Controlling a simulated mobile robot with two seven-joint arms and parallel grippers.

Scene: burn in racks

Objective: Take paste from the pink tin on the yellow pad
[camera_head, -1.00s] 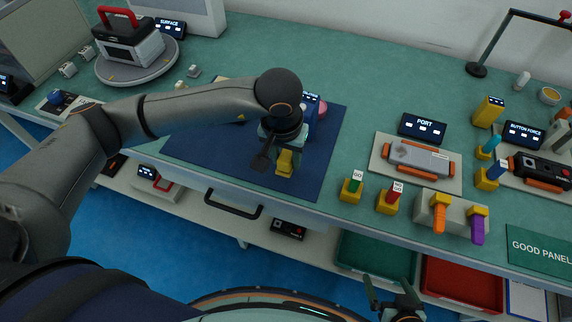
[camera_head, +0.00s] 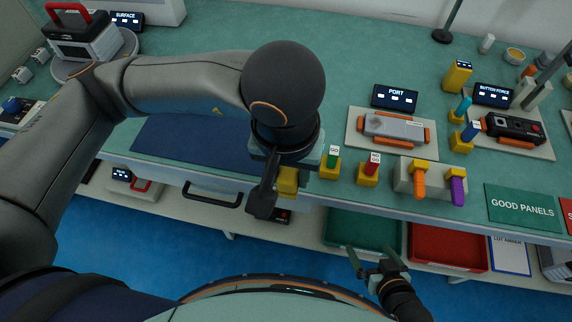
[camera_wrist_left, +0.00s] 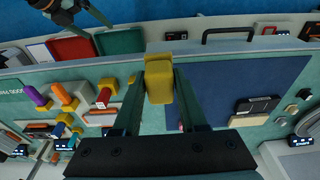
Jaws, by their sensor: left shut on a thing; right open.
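My left gripper (camera_head: 280,185) is shut on a yellow pad (camera_head: 288,181), low at the table's front, left of the gauge with a green top. In the left wrist view the yellow pad (camera_wrist_left: 159,80) sits between both fingers (camera_wrist_left: 160,88). The pink tin is hidden behind my left arm in the head view. A small pinkish sliver shows beside a finger in the left wrist view, too small to tell. My right gripper (camera_head: 375,262) is open and empty, in front of the table near the green bin; it also shows in the left wrist view (camera_wrist_left: 82,14).
A blue mat (camera_head: 190,143) lies left of my gripper. Green-topped (camera_head: 331,163) and red-topped (camera_head: 369,169) gauges stand to the right, near a grey device (camera_head: 390,128) on a tray. A green bin (camera_head: 362,232) and a red bin (camera_head: 447,248) sit below the table edge.

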